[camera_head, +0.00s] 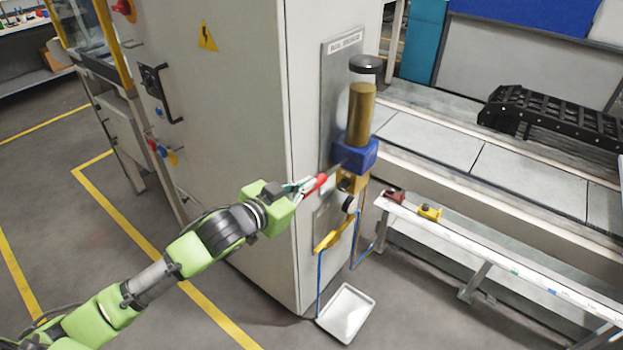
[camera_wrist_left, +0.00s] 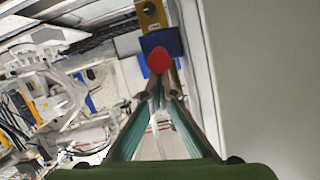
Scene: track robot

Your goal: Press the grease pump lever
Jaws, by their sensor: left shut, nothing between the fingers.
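The grease pump (camera_head: 356,130) is mounted on the side of a grey cabinet, with a gold cylinder above a blue block. Its lever has a red grip (camera_head: 315,185) that points out to the left, toward my arm. My left gripper (camera_head: 303,187) is shut and empty, with its fingertips right at the red grip; I cannot tell whether they touch. In the left wrist view the red grip (camera_wrist_left: 158,60) shows end-on just beyond the closed fingertips (camera_wrist_left: 158,88), with the blue block (camera_wrist_left: 162,42) behind it. My right gripper is not in view.
The grey cabinet (camera_head: 245,110) stands close beside my left forearm. Below the pump are a yellow bracket (camera_head: 334,234), hanging hoses and a white tray (camera_head: 346,313) on the floor. A rail (camera_head: 500,258) and a conveyor run along the right. The floor at left is open.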

